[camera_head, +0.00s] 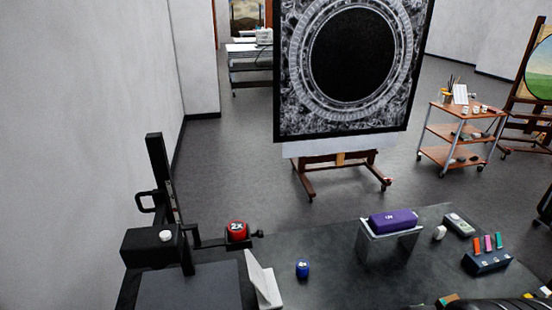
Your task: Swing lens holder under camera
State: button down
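A black copy stand with an upright column (160,185) stands at the left of the dark table. A black box-shaped unit (150,248) with a pale knob sits at the column's foot; I cannot tell whether it is the camera. A red round piece marked 2X (237,230), apparently the lens in its holder, sits on a thin arm reaching right from the stand. A small blue cylinder (302,269) stands on the table to its right. My gripper is not recognisable in this view.
A purple box (393,220) rests on a grey metal riser (388,246). A white angled card (263,280) stands beside the copy stand's base. A dark rack (487,262) holds colored sticks at the right. Bare table lies between the blue cylinder and riser. An easel (340,170) stands behind.

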aim_at(198, 244)
jog(key=i+l+u, duration=0.1)
jog(key=l, duration=0.4)
jog(key=i+l+u, duration=0.15)
jog(key=l, duration=0.35)
jog(key=u, duration=1.3)
